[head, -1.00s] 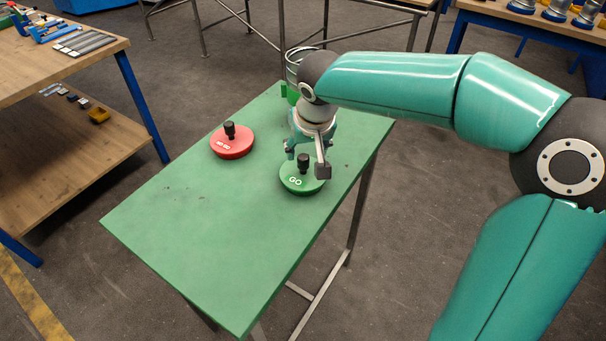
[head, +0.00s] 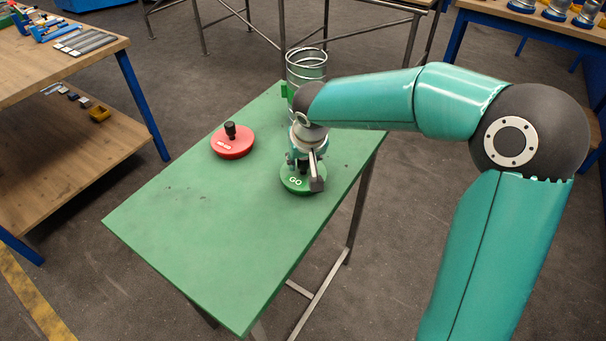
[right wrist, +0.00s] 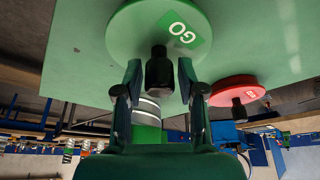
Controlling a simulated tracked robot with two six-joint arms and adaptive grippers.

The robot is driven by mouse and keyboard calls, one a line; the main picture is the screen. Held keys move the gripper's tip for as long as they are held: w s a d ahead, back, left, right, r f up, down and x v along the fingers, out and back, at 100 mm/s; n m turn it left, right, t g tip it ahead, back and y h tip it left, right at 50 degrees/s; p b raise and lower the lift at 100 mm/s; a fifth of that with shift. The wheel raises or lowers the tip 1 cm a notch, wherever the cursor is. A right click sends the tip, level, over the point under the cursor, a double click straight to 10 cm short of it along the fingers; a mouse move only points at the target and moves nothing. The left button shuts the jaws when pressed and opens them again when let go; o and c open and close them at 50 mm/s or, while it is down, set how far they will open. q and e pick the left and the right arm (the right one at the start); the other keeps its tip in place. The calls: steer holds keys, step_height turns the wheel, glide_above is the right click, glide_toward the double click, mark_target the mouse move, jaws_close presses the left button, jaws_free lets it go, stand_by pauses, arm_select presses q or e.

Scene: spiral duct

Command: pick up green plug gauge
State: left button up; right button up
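The green plug gauge (head: 297,182), a round disc marked GO with a black knob on top, lies on the green table (head: 200,232). My right gripper (head: 305,170) is at the knob from above. In the right wrist view the gauge (right wrist: 140,38) shows with its black knob (right wrist: 159,72) between the two open fingers of the gripper (right wrist: 158,82). Gaps show on both sides of the knob, so the fingers appear not to touch it. My left gripper is not in view.
A red gauge (head: 232,146) with a black knob lies to the left on the table. A spiral metal duct (head: 306,66) stands at the table's back, partly behind my arm. The table's front left is clear.

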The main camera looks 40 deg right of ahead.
jaws_close()
steer(key=shift+r, duration=0.15)
